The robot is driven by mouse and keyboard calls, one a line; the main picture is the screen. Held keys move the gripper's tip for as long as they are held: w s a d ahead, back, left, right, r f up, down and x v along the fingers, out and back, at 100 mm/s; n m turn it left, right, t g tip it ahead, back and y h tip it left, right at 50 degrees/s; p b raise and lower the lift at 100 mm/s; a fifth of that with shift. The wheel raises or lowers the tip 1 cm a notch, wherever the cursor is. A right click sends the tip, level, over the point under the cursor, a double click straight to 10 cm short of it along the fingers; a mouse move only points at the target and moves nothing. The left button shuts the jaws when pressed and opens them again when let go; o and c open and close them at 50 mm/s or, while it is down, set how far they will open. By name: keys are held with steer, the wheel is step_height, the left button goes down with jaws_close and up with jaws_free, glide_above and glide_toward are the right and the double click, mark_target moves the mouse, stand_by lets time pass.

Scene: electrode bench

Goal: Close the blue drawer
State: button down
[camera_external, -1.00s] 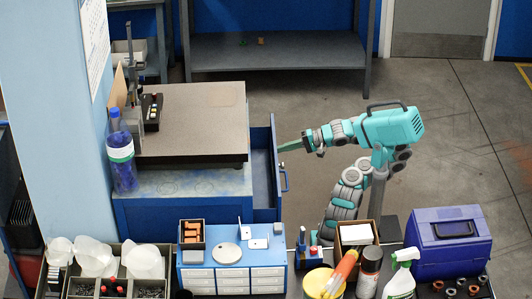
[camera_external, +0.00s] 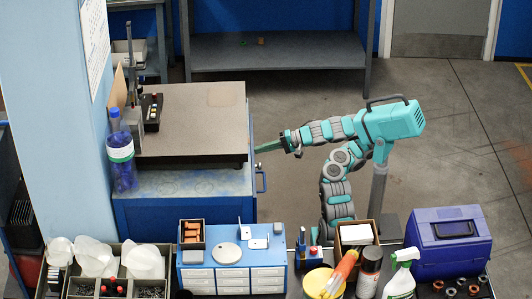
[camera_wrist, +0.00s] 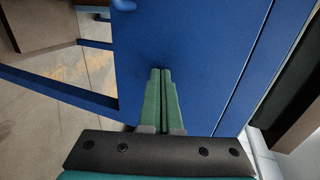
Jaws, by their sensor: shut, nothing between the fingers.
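The blue drawer (camera_external: 253,165) is in the right side of the blue cabinet (camera_external: 185,220) under the grey plate. Its front sits against or very near the cabinet side in the external view; I cannot tell if a thin gap is left. Its handle (camera_external: 261,182) sticks out to the right. My gripper (camera_external: 257,149) has its green fingers pressed together and empty, with the tips at the upper part of the drawer front. In the wrist view the shut fingers (camera_wrist: 161,72) point at the blue drawer front (camera_wrist: 195,60), touching it or very close.
The grey plate (camera_external: 205,105) lies on top of the cabinet, with a blue bottle (camera_external: 121,160) at its left. A front bench holds a small blue-and-white drawer unit (camera_external: 230,272), a spray bottle (camera_external: 402,275) and a purple case (camera_external: 448,240). The floor right of my arm is clear.

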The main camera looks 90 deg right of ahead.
steer(key=shift+w, duration=0.9)
steer(key=shift+r, duration=0.15)
steer(key=f+b+v, duration=0.1)
steer(key=b+v, duration=0.3)
steer(key=v, duration=1)
steer(key=shift+s+b, duration=0.15)
steer(key=shift+b, duration=0.2)
steer(key=shift+f, duration=0.15)
